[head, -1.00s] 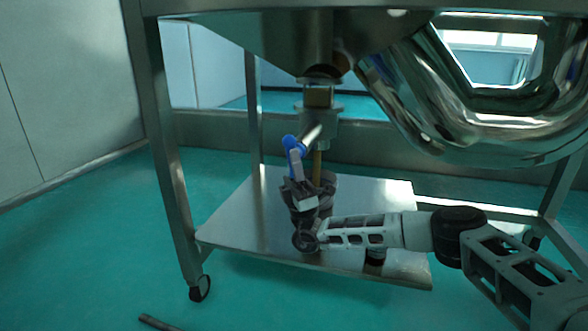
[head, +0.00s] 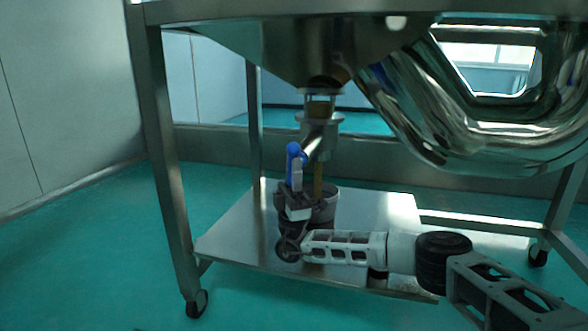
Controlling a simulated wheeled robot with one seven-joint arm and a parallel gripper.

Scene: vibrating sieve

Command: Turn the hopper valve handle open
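The hopper valve (head: 318,122) hangs under the steel hopper (head: 290,45) in the middle of the head view. Its blue handle (head: 294,160) sits on the valve's lower left and points nearly straight down. My gripper (head: 296,180) is at the handle's lower part, from below, with a light grey finger against the blue. The other finger is hidden or too small to make out, so its opening is unclear. A thin brown column (head: 319,180) shows below the valve, reaching down to a grey bucket (head: 325,205).
The bucket stands on a steel shelf (head: 235,235) between the frame legs (head: 172,170). A large shiny curved pipe (head: 450,140) is at the right, above my arm. Open green floor (head: 90,240) lies to the left.

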